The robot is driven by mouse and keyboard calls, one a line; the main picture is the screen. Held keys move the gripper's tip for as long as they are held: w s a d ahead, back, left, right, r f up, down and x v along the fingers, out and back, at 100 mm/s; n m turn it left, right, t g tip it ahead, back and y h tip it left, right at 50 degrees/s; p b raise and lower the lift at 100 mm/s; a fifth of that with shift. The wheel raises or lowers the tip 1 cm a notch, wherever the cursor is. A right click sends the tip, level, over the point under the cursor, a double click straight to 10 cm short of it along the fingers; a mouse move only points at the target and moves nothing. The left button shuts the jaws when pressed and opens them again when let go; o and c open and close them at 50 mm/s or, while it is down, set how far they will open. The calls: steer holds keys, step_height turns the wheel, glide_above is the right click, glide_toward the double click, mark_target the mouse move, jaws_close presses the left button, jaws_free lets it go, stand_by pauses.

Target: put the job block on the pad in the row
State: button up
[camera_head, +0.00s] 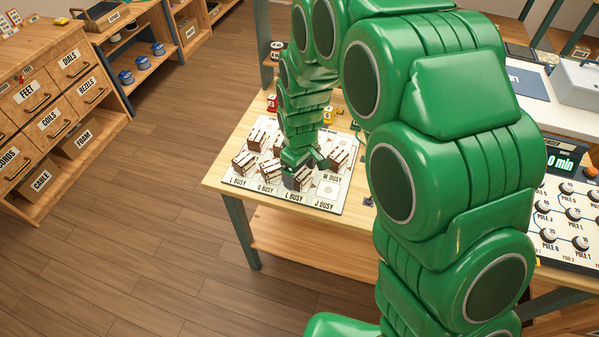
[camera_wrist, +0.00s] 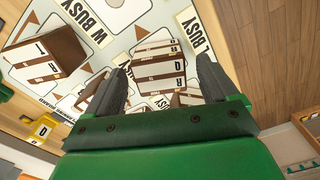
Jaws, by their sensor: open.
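Several brown-and-white striped blocks stand on the white board (camera_head: 232,182), whose pads carry labels such as "L BUSY", "J BUSY" and "W BUSY". I cannot tell by marking which one is the job block. My gripper (camera_head: 302,166) is low over the front of the board, above a striped block (camera_head: 298,181). In the wrist view my gripper (camera_wrist: 163,80) is open. A lettered striped block (camera_wrist: 158,68) lies between and just beyond the two grey fingers; contact is not clear. Another block (camera_wrist: 45,55) stands to its left. The J BUSY pad (camera_head: 327,191) looks bare.
A yellow lettered piece (camera_wrist: 42,128) and a red one (camera_head: 271,103) are near the board's back edge. The wooden table (camera_head: 213,175) ends just in front of the board. A pole panel (camera_head: 570,222) is at right. Drawers (camera_head: 50,90) stand at left across open floor.

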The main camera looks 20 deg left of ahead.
mark_target(301, 173)
step_height(301, 173, up, 11)
steer(key=shift+r, duration=0.2)
stand_by(0.3)
steer(key=s+d+r+m, duration=0.2)
steer(key=s+d+r, duration=0.1)
steer(key=d, duration=0.4)
steer(key=s+d+r+m, duration=0.3)
steer(key=d, duration=0.4)
steer(key=s+d+r+m, duration=0.2)
steer(key=s+d+r, duration=0.2)
steer(key=d, duration=0.4)
steer(key=s+d+r+m+g, duration=0.1)
steer(key=s+d+m, duration=0.2)
steer(key=s+d, duration=0.2)
steer(key=s+d+m, duration=0.3)
steer(key=s+d, duration=0.2)
steer(key=s, duration=0.6)
steer(key=shift+s+r+m+g, duration=0.25)
steer(key=shift+r+m+g, duration=0.05)
steer(key=shift+r+g, duration=0.1)
